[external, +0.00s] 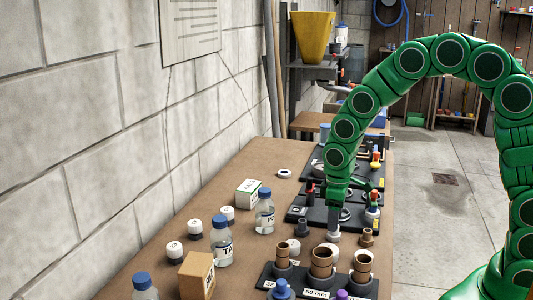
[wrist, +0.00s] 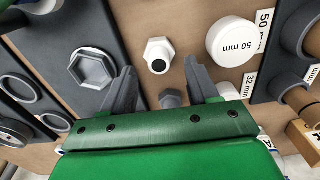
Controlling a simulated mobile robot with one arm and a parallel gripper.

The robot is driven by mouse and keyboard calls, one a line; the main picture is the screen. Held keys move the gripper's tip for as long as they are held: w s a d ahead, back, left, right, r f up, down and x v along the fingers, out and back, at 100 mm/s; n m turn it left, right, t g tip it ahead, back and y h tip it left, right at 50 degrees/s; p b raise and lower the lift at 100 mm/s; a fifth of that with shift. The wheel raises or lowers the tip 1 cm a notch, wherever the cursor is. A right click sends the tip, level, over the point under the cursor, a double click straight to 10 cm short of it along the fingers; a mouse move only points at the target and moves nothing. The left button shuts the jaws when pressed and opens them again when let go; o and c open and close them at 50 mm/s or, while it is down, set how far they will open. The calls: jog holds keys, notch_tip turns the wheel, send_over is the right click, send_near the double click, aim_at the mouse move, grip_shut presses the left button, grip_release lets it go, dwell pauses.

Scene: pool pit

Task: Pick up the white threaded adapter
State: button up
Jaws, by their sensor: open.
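The white threaded adapter (wrist: 158,55) shows in the wrist view as a small white hexagonal fitting with a dark round opening. It lies on the brown bench top, apart from the fittings around it. My gripper (wrist: 160,68) is open, with one dark finger to the left of the adapter and one to the right in the picture; no contact shows. A grey fitting (wrist: 170,98) sits lower between the fingers, nearer my palm. In the external view my gripper (external: 334,212) points down low over the bench; I cannot make out the adapter there for sure.
A white 50 mm cap (wrist: 232,42) lies just right of the adapter. A dark tray with a grey hexagonal socket (wrist: 92,67) is to the left. A front tray (external: 315,292) holds upright brown pipes. Bottles and a small box (external: 248,192) stand towards the wall.

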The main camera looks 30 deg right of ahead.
notch_tip(320, 180, down, 4)
jog(key=shift+f, duration=0.1)
jog(key=c, duration=0.8)
